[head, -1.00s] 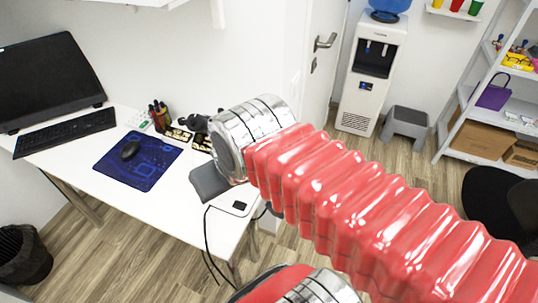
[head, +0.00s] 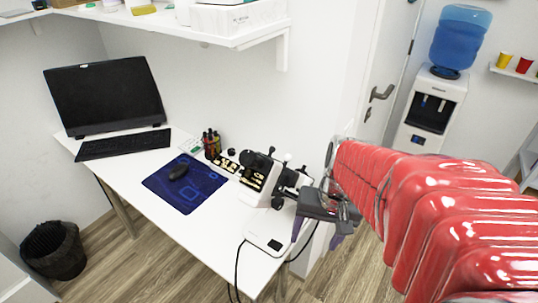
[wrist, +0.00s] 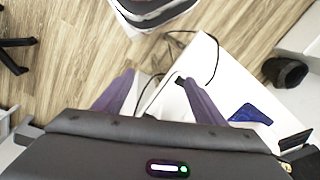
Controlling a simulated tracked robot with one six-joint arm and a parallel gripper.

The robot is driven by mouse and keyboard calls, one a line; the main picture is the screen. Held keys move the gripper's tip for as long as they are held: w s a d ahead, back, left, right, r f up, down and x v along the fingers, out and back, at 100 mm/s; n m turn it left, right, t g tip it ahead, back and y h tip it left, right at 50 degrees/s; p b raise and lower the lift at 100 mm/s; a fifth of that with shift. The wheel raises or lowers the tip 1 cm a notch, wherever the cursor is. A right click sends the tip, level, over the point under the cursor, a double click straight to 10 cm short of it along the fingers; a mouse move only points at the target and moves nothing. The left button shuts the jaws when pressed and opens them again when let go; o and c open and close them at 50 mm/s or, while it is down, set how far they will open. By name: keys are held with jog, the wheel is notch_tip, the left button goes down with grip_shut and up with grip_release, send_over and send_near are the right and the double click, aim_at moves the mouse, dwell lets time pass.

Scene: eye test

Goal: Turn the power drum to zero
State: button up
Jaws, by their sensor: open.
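A black and white optical instrument (head: 262,180) with an eyepiece stands at the right end of the white desk (head: 150,220). A small round dark knob (head: 278,203) shows low on its right side; I cannot tell if this is the power drum. My gripper (head: 316,236), dark grey with purple fingers, hangs just right of the instrument, close to the desk's right end. It is open and empty. In the wrist view my gripper (wrist: 158,77) has its two fingers apart, with the desk corner (wrist: 205,60) beyond them. The instrument is not clearly visible there.
A white box (head: 268,236) with a dark panel and black cables lies at the desk's front edge. A blue mouse pad (head: 187,184), bottles (head: 211,145), a keyboard (head: 122,144) and a monitor (head: 105,95) stand further left. A shelf (head: 240,37) overhangs the back.

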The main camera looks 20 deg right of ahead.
jog(key=s+d+f+m+t+y, duration=0.25)
jog(key=d+f+m+y, duration=0.25)
jog(key=f+m+y, duration=0.5)
jog(key=w+d+r+m+t+h, duration=0.1)
jog(key=w+d+m+t, duration=0.5)
jog(key=d+m+t, duration=0.6)
jog(key=shift+r+m+h, duration=0.3)
jog(key=shift+m+h, duration=0.2)
jog(key=shift+m, duration=0.6)
jog(key=shift+w+a, duration=0.15)
jog(key=shift+x, duration=6.8)
